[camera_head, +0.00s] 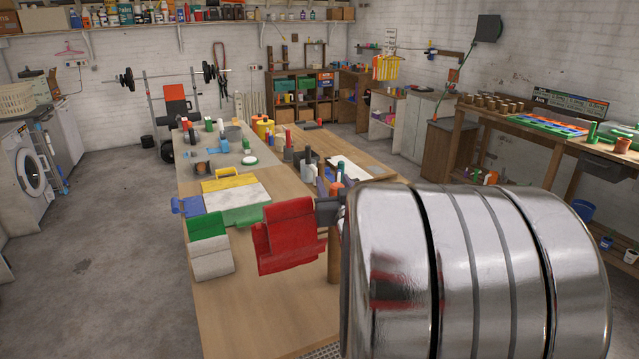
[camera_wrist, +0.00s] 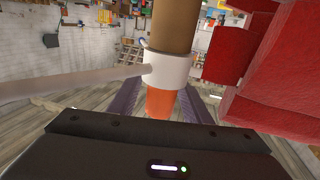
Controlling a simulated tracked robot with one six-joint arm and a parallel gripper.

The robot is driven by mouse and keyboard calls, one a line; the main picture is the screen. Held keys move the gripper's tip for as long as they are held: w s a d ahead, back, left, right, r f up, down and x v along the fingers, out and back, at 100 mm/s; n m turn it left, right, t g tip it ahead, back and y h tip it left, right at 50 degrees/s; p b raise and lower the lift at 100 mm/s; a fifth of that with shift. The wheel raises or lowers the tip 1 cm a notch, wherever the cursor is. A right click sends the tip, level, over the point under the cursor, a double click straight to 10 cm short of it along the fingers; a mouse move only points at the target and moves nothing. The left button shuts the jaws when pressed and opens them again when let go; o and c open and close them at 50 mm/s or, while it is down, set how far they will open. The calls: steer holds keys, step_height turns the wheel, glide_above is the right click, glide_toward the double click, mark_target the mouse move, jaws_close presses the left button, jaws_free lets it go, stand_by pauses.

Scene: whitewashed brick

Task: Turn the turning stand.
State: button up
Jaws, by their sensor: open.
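The turning stand shows in the head view as a wooden post (camera_head: 334,255) behind a red cloth (camera_head: 288,235). In the wrist view its wooden post (camera_wrist: 172,25) ends in a white collar (camera_wrist: 166,70) and an orange knob (camera_wrist: 161,103). A pale rod (camera_wrist: 75,83) runs left from the collar, and the red cloth (camera_wrist: 275,75) fills the right side. My gripper (camera_wrist: 165,97) is open, with its fingers on either side of the orange knob. I cannot tell whether they touch it. In the head view my shiny arm hides most of the gripper.
A green-and-white piece (camera_head: 209,246) is left of the red cloth. Behind it, the long wooden table (camera_head: 255,318) carries bottles and small items. A bench (camera_head: 575,140) with pots stands at the right. The floor (camera_head: 95,260) at left is clear.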

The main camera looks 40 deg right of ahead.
jaws_close()
stand_by(0.6)
